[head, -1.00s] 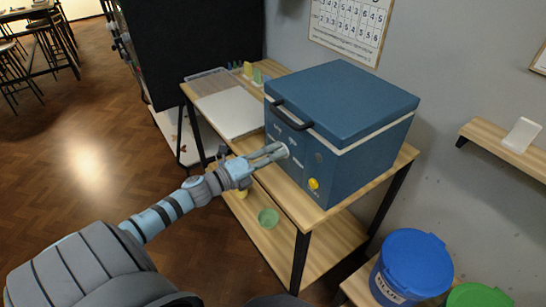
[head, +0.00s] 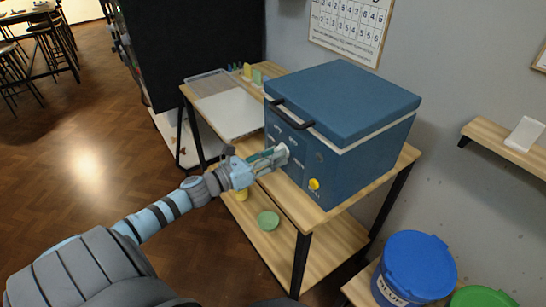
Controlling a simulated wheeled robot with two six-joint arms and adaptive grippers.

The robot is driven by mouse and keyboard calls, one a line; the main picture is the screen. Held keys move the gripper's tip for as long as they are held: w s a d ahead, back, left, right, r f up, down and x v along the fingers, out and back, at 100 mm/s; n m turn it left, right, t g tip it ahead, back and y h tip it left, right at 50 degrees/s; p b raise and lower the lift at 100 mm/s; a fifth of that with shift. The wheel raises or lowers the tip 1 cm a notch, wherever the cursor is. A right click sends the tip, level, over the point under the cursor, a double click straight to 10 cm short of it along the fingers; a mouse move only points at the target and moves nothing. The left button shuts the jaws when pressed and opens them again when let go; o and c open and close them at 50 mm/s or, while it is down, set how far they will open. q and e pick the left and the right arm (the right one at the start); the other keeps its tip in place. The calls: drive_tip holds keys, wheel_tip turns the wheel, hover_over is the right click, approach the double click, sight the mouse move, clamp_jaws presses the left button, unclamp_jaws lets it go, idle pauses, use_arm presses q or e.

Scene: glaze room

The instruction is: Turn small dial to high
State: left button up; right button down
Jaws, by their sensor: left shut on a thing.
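The blue kiln-like box (head: 340,105) with a lid and a dark handle (head: 290,115) stands on a wooden table. Its front panel bears small labels and a yellow knob (head: 314,184) at the lower right. My left gripper (head: 281,154) is at the left part of this panel, its fingers shut on the small dial. The dial is mostly hidden behind the fingers, so its setting cannot be read. My right gripper is not in view.
A pale flat slab (head: 230,112) lies on the table left of the box. A green bowl (head: 268,220) sits on the lower shelf. A blue lidded bucket (head: 415,265) stands at the lower right, and a wall shelf (head: 500,147) is at the right.

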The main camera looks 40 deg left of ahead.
use_arm(q)
drive_tip(key=shift+f+m, duration=0.1)
drive_tip(key=shift+m, duration=1.1)
drive_tip(key=o, duration=1.2)
drive_tip(key=shift+c, duration=0.2)
drive_tip(key=v, duration=0.7)
drive_tip(key=shift+s, duration=0.3)
